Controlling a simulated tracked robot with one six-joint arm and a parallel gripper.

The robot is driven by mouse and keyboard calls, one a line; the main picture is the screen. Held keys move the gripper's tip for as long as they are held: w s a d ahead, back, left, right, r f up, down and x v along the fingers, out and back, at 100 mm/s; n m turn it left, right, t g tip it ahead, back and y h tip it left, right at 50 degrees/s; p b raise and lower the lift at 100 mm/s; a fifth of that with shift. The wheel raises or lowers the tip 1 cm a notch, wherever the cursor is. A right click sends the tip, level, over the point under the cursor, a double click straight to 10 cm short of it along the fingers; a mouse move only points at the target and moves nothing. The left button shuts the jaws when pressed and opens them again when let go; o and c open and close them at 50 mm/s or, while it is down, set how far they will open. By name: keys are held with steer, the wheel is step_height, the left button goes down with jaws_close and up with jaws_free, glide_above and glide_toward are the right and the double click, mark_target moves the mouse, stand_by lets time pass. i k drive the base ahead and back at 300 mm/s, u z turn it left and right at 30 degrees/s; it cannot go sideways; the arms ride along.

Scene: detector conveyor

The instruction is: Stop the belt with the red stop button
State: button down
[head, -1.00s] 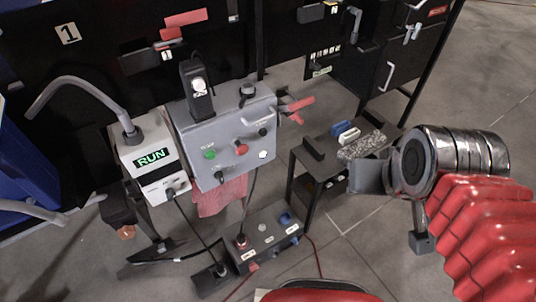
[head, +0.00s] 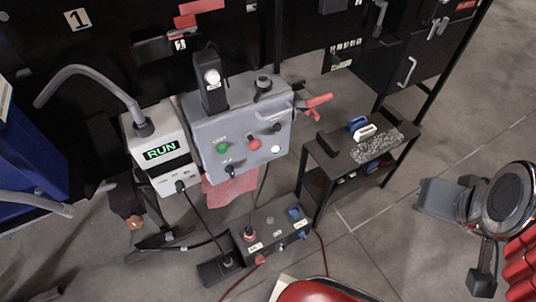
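A grey control box (head: 205,125) stands left of centre in the head view. On its front are a red button (head: 254,144), a green button (head: 222,149), and several black and white knobs. The small labels are too blurred to read. The white unit (head: 171,177) beside it has a display (head: 162,151) that reads RUN in green. My gripper (head: 463,241) is at the lower right, far from the box, with its two fingers apart and nothing between them.
A lower box (head: 270,236) with red and blue plugs or buttons and cables stands on the floor below. A dark small table (head: 327,150) with blocks and a speckled pad is between the control box and my gripper. A red-handled lever (head: 318,102) sticks out right of the box.

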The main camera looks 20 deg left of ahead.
mark_target(253, 145)
steer(key=z, duration=0.05)
steer(key=k, duration=1.15)
steer(key=u, duration=1.45)
steer(key=i, duration=1)
steer(key=u, duration=0.1)
